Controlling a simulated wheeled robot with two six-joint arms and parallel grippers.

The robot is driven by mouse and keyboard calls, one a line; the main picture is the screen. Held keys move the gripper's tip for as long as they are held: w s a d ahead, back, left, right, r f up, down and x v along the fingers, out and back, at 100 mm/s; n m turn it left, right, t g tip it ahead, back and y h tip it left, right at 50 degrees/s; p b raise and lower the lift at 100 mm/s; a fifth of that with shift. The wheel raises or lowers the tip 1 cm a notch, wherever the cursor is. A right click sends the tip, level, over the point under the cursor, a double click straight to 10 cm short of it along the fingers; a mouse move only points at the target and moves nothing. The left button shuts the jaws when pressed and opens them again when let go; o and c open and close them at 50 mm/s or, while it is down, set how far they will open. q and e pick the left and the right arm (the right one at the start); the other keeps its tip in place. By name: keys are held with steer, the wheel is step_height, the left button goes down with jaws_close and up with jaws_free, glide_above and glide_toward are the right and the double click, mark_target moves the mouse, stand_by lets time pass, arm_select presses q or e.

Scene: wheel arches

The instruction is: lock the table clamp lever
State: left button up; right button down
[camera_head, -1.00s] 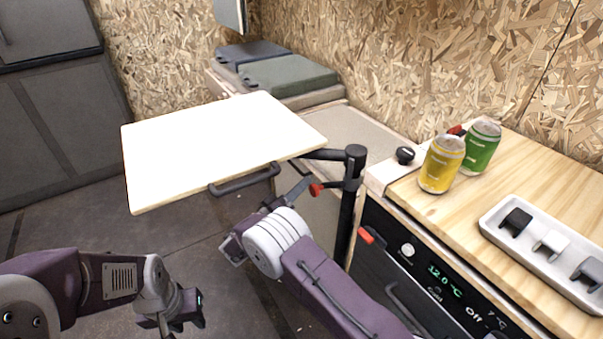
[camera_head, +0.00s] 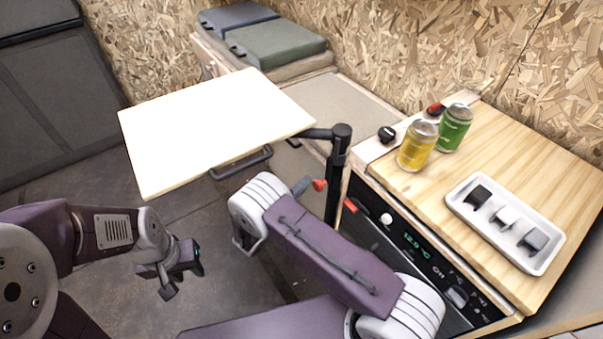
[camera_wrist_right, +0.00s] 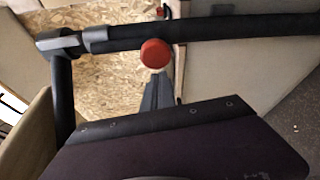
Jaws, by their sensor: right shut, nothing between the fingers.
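The table clamp lever shows as a red knob (camera_head: 320,185) beside the black table post (camera_head: 338,165). In the right wrist view the red knob (camera_wrist_right: 155,53) sits against the dark tube (camera_wrist_right: 220,32). My right gripper (camera_head: 304,185) is shut and empty, its grey tips close to the knob; its wrist partly hides it. In the right wrist view its fingers (camera_wrist_right: 158,82) end just below the knob; I cannot tell whether they touch. The lever's shaft is mostly hidden. My left gripper (camera_head: 183,274) appears open and empty, low at the left, away from the lever.
The white tabletop (camera_head: 210,130) with a dark handle (camera_head: 240,163) extends left from the post. A second red-tipped part (camera_head: 350,205) shows by the appliance front. A yellow can (camera_head: 417,146), a green can (camera_head: 454,128) and a white tray (camera_head: 462,207) stand on the wooden counter.

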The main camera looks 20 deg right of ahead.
arm_select(q)
steer(key=shift+r+p, duration=0.4)
steer(key=shift+r, duration=0.2)
arm_select(e)
steer(key=shift+s+d+f+n, duration=0.1)
steer(key=shift+s+d+n, duration=0.05)
steer(key=shift+s+n, duration=0.3)
steer(key=shift+f+g, duration=0.1)
steer(key=shift+g, duration=0.2)
